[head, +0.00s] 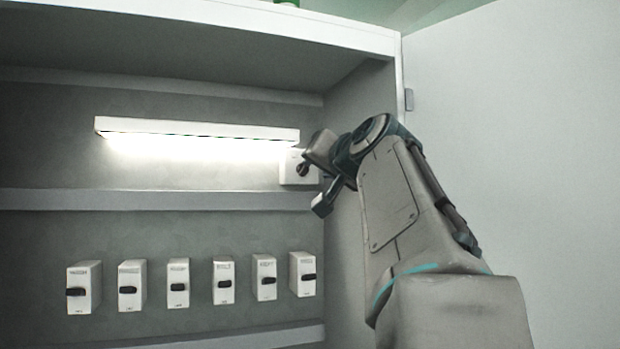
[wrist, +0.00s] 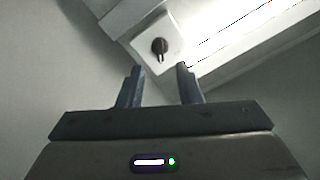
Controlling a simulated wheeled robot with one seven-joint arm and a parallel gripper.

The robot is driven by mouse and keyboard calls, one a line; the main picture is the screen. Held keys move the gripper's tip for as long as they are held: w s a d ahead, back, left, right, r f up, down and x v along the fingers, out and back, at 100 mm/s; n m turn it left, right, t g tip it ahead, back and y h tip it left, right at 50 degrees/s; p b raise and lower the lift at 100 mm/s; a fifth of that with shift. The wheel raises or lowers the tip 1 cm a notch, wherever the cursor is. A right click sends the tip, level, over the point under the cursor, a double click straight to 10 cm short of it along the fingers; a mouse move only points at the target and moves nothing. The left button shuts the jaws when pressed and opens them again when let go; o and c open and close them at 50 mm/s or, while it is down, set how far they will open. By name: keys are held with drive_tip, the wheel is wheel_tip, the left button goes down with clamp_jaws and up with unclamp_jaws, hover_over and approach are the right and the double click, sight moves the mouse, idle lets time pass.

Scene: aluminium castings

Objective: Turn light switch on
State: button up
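The light switch is a white square plate with a dark rotary knob (head: 302,169) on the cabinet's back wall, at the right end of the lamp. In the wrist view the knob (wrist: 159,47) lies just beyond and between my fingertips, apart from them. The lamp (head: 200,130) is a long white bar and glows brightly beneath. My gripper (wrist: 160,72) is open and empty, its two dark fingers apart. In the head view my arm hides part of the switch plate's right side.
A row of several white breakers (head: 223,281) with dark toggles is mounted below a grey rail (head: 150,200). The cabinet's right side wall stands close to my arm. An open white door (head: 520,140) is at the right.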

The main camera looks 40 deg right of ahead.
drive_tip(key=b+v, duration=0.1)
drive_tip(key=v, duration=0.5)
drive_tip(key=shift+s, duration=0.1)
drive_tip(key=w+a+f+n+g+y, duration=0.15)
drive_tip(key=a+f, duration=0.25)
drive_tip(key=f, duration=0.6)
drive_tip(key=w+a+f+n+g+y, duration=0.1)
drive_tip(key=a+f+g+y, duration=0.3)
drive_tip(key=f, duration=0.7)
drive_tip(key=w+a+f+n+g+h, duration=0.15)
drive_tip(key=a+f, duration=0.35)
drive_tip(key=f, duration=0.5)
drive_tip(key=s+a+f+n+g, duration=0.2)
drive_tip(key=s+f, duration=0.4)
drive_tip(key=f, duration=0.6)
drive_tip(key=s+a+f+n+g, duration=0.3)
drive_tip(key=s+a+f+g, duration=0.2)
drive_tip(key=f, duration=0.8)
drive_tip(key=shift+s+a+f+y, duration=0.15)
drive_tip(key=shift+s+a+y, duration=0.15)
drive_tip(key=shift+s+a, duration=0.85)
drive_tip(key=shift+s+d, duration=0.1)
